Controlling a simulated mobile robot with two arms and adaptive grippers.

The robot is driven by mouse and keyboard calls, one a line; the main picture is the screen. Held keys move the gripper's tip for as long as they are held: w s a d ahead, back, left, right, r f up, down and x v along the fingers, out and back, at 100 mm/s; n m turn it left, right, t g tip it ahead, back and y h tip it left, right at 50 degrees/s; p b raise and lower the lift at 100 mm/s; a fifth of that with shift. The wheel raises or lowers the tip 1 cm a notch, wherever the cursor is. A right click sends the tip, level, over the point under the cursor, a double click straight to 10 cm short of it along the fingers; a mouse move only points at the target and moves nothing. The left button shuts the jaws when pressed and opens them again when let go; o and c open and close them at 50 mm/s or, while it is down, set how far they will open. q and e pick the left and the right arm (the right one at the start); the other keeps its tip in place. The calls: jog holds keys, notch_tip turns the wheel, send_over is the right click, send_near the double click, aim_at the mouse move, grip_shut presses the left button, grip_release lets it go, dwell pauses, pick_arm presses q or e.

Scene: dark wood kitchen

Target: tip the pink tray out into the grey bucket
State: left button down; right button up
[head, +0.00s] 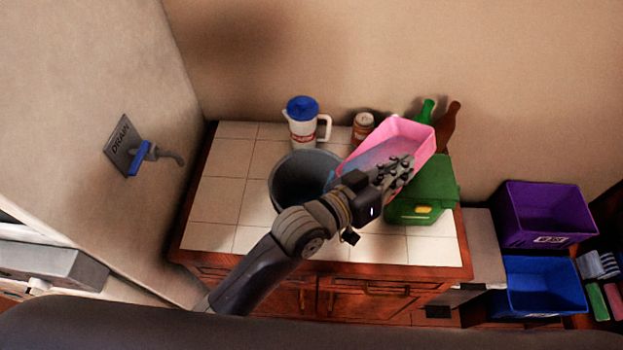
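The pink tray (408,133) is up above the counter, between the grey bucket and the green box. It looks tilted, with its left end lower and near the bucket's right rim. My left gripper (401,167) is at the tray's near side and looks shut on its near wall; the fingers hide part of that wall. The grey bucket (286,183) stands upright on the tiled counter, left of the tray. My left wrist and the tray cover its right part. Something bluish shows inside the bucket, but I cannot tell what. My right gripper is not in view.
A white jug with a blue lid (302,128) and a jar (362,126) stand behind. Green (425,111) and brown (448,124) bottles stand behind the tray. A green box (438,188) is at right. The counter's left side (217,185) is clear.

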pick_arm(q)
jog(key=shift+w+a+r+n+t+h, duration=0.2)
jog(key=shift+a+r+n, duration=0.1)
jog(key=shift+a+r, duration=0.2)
jog(key=shift+w+a+r+n+t+h, duration=0.1)
jog(key=shift+a+r+n+t, duration=0.1)
jog(key=shift+a+r+n, duration=0.3)
dwell(0.7)
jog(key=shift+w+a+f+n+h+b, duration=0.15)
jog(key=shift+a+b, duration=0.35)
jog(key=shift+b, duration=0.55)
jog(key=shift+w+a+r+n+h+b, duration=0.2)
jog(key=shift+a+b, duration=0.3)
jog(key=shift+b, duration=0.5)
jog(key=shift+w+a+r+n+t+h+b, duration=0.1)
jog(key=shift+a+r+n+t+h+b, duration=0.1)
jog(key=shift+a+r+n+t+b, duration=0.3)
jog(key=shift+w+a+r+n+h+b, duration=0.15)
jog(key=shift+a+n+b, duration=0.1)
jog(key=shift+b, duration=0.45)
jog(key=shift+a, duration=0.2)
jog(key=shift+w+a+r+n+t+h+b, duration=0.15)
jog(key=shift+a+r+n+t+h+b, duration=0.3)
jog(key=shift+a+n+b, duration=0.5)
jog(key=shift+d+b, duration=0.25)
jog(key=shift+b, duration=0.05)
